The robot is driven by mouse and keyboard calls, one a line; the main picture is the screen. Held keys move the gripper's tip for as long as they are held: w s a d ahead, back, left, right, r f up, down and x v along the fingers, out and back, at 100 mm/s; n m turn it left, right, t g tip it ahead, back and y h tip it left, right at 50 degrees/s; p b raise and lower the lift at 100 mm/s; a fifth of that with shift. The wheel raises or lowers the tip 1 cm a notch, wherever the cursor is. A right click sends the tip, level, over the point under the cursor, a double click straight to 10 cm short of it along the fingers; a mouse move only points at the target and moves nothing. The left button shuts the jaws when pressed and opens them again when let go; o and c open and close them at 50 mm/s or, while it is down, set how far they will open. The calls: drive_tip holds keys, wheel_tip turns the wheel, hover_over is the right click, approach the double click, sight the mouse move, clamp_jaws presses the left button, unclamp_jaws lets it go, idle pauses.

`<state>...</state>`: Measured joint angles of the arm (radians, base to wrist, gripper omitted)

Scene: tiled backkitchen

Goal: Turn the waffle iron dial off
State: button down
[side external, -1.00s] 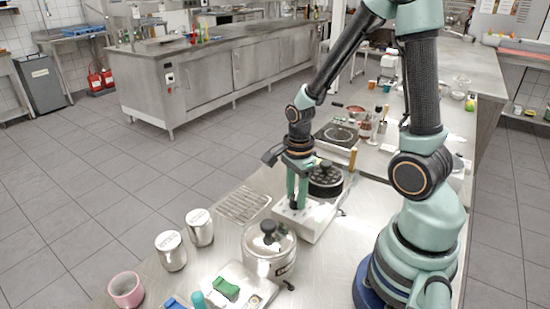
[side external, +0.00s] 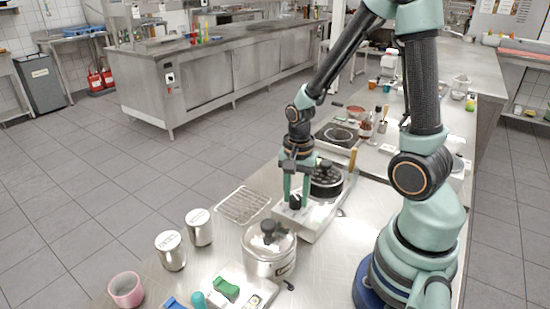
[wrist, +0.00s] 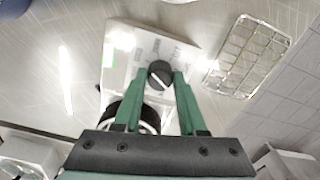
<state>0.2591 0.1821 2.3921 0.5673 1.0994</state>
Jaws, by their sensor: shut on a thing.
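The waffle iron (side external: 313,224) is a pale metal base with a round dark plate (side external: 326,180) at its far end. Its black dial (wrist: 159,75) is on the near end of the base, with a pale pointer line lying slanted in the wrist view. My gripper (side external: 295,200) points down over that end. Its two green fingers (wrist: 160,80) are shut on the dial, one on each side. In the wrist view, part of the dark round plate shows behind my left finger. Printed marks, one of them green, lie on the panel around the dial; they are too small to read.
A lidded steel pot (side external: 269,249) stands close on the near side. A wire rack (side external: 243,205) lies to the left, with two steel canisters (side external: 199,227) nearer. A hotplate (side external: 338,137) and bottles stand behind. A pink cup (side external: 126,290) is at the front left.

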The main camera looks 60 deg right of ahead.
drive_tip(key=n, duration=0.4)
drive_tip(key=shift+n, duration=0.3)
drive_tip(key=n, duration=0.5)
drive_tip(key=shift+n, duration=0.3)
drive_tip(key=n, duration=0.9)
drive_tip(key=shift+n, duration=0.6)
drive_tip(key=shift+c, duration=2.4)
unclamp_jaws()
drive_tip(key=shift+r, duration=0.1)
